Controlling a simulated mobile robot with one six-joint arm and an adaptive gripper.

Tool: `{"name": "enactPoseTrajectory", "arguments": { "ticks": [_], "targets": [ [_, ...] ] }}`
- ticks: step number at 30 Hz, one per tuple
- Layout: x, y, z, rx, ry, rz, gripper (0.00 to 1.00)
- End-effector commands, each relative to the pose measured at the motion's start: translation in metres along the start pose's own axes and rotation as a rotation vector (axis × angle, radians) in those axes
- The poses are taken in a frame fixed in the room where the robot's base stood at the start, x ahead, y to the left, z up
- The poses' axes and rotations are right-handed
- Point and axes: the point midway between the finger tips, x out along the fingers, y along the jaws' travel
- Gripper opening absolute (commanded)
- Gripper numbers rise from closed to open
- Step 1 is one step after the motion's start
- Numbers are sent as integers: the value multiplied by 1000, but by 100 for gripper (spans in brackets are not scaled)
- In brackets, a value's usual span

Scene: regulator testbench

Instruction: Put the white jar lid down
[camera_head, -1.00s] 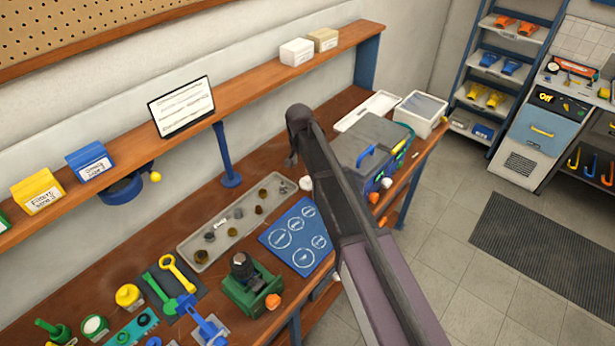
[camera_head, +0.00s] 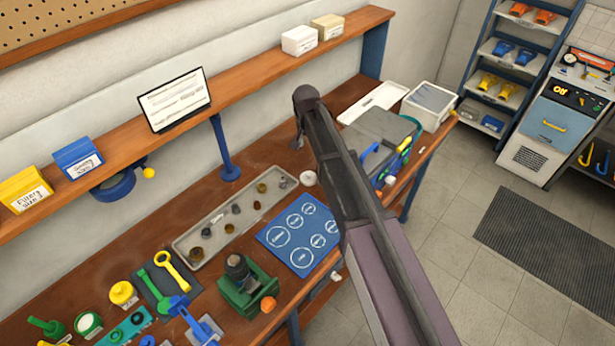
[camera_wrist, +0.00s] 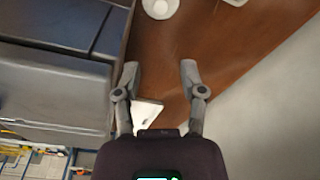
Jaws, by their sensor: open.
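The white jar lid (camera_head: 308,178) appears as a small round white thing lying on the wooden bench, just past the right end of the grey parts tray. A round white thing with a raised centre, which looks like the same lid (camera_wrist: 160,7), shows at the top edge of the wrist view, partly cut off. My gripper (camera_wrist: 160,75) is open over the bare brown bench, with nothing between its fingers. The lid is apart from the fingertips.
A grey toolbox (camera_head: 378,140) stands right of my arm; its grey side (camera_wrist: 50,85) is close to the left finger. A white tray (camera_head: 374,103) lies behind it. A blue mat (camera_head: 300,236) and a grey parts tray (camera_head: 236,215) lie in front. A shelf (camera_head: 250,75) runs above the bench.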

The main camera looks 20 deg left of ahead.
Motion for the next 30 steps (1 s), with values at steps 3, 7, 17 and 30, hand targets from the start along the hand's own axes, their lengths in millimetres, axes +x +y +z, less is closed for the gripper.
{"name": "enactPoseTrajectory", "arguments": {
  "ticks": [3,7,17,30],
  "targets": [
    [0,-2,1,-2,0,0,53],
    [1,-3,2,-3,0,0,53],
    [19,-4,4,-4,0,-1,53],
    [52,-4,9,-5,0,-1,53]
  ]
}}
